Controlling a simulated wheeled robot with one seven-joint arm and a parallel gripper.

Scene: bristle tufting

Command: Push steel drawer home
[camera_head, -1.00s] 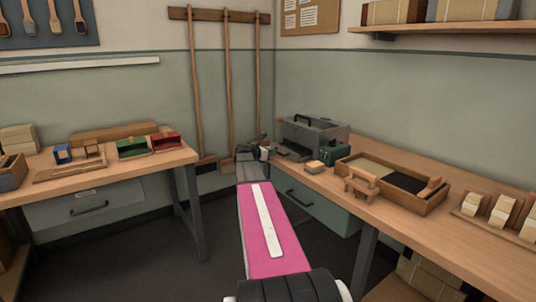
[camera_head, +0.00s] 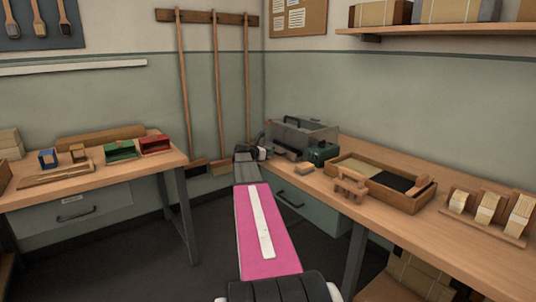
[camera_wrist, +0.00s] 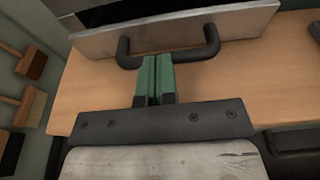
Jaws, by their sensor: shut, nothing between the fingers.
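The steel drawer's front (camera_wrist: 190,28) spans the top of the wrist view, with a black bar handle (camera_wrist: 212,40) on it. A dark gap shows behind the front, so the drawer stands partly out. My gripper (camera_wrist: 157,60) is shut, its two green fingers pressed together and empty. Its fingertips overlap the middle of the handle bar; I cannot tell whether they touch it. In the head view, the grey steel cabinet (camera_head: 312,132) stands at the far end of the right bench. My gripper (camera_head: 262,148) is at its left side there, small and partly hidden by my arm.
Long-handled brooms (camera_head: 215,95) hang on the wall behind my arm. The left bench (camera_head: 130,176) stands apart, with floor between.

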